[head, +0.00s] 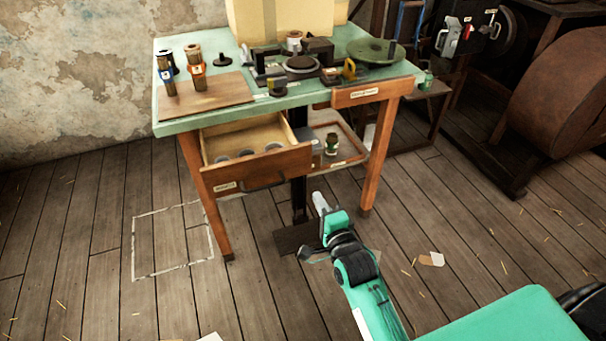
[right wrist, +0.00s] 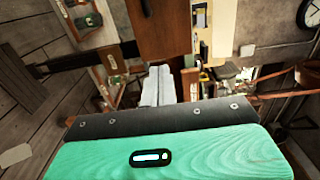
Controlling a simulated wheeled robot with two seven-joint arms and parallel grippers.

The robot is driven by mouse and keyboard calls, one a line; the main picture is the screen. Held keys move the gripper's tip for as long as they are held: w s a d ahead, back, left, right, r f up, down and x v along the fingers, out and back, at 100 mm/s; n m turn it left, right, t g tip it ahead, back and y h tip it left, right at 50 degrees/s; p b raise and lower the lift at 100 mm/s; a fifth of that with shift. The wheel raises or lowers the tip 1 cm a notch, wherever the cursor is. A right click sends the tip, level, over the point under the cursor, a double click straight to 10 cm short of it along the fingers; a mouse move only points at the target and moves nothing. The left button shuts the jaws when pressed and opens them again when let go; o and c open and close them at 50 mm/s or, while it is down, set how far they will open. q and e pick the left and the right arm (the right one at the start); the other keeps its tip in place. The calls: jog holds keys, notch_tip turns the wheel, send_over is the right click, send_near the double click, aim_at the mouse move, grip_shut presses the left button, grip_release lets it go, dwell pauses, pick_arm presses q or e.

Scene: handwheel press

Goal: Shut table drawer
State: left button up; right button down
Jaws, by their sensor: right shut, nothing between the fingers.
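The table drawer (head: 258,166) under the left side of the green-topped table (head: 225,115) is pulled out. Its wooden front carries a small label, and several round grey pieces lie inside. The drawer's brown front seems to show in the right wrist view (right wrist: 165,35), ahead of the fingers. My right gripper (head: 320,203) is shut and empty, below and to the right of the drawer front in the head view. Its pale fingers lie side by side in the right wrist view (right wrist: 157,85). They look apart from the drawer. My left gripper is not in view.
A second drawer (head: 366,93) at the table's right looks shut. A lower shelf (head: 345,155) holds a small jar. Stamps, discs and a board (head: 205,95) crowd the tabletop. A large brown drum (head: 560,90) stands right. The floor in front is mostly clear.

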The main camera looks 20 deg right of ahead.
aim_at(300, 165)
jog(key=w, duration=1)
jog(key=shift+w+a, duration=0.2)
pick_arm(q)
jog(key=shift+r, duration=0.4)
pick_arm(e)
jog(key=shift+w, duration=0.45)
